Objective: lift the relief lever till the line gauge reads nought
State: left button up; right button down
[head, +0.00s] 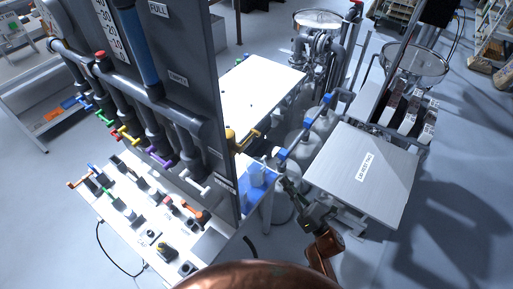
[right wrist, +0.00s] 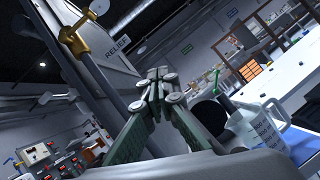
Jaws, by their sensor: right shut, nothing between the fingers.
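The relief lever (head: 243,140) is a yellow-brass piece on the right side of the dark panel in the head view. In the right wrist view the brass lever (right wrist: 75,40) is at upper left, beside a RELIEF label (right wrist: 117,47). My right gripper (head: 284,184) is below and to the right of it in the head view, apart from it. In the right wrist view my right gripper (right wrist: 158,74) has its fingertips together and empty, with the lever off to their left. I cannot make out a line gauge dial in either view. My left gripper is not in view.
A blue tray (head: 267,193) with a jug (head: 258,175) stands close left of my right gripper. A grey-topped table (head: 385,165) is to the right. The panel (head: 190,75) carries several coloured valve handles. A white table (head: 262,85) stands behind.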

jog(key=s+a+r+n+g+y, duration=0.2)
jog(key=r+n, duration=0.2)
jog(key=r, duration=0.1)
jog(key=s+a+r+n+g+y, duration=0.1)
jog(key=s+a+r+n+y, duration=0.15)
jog(key=r+n, duration=0.25)
jog(key=p, duration=0.6)
send_near(246, 140)
jog(key=shift+w+a+r, duration=0.85)
jog(key=shift+w+a, duration=1.05)
jog(key=shift+w, duration=0.4)
jog(key=shift+m, duration=0.3)
jog(key=shift+w+d+r+n+g+y+b, duration=0.1)
jog(key=shift+r+n+g+y+b, duration=0.35)
jog(key=shift+n+g+b, duration=0.85)
jog(key=shift+w+d+r+n+g+y+b, duration=0.15)
jog(key=shift+n+g+y+b, duration=0.45)
jog(key=shift+n+b, duration=1.1)
jog(key=shift+w+r+n+g+y+b, duration=0.1)
jog(key=shift+r+n+g+y+b, duration=0.3)
jog(key=shift+n+g+b, duration=1.1)
jog(key=shift+r+n+b, duration=0.35)
jog(key=shift+n+b, duration=0.35)
jog(key=shift+b, duration=0.55)
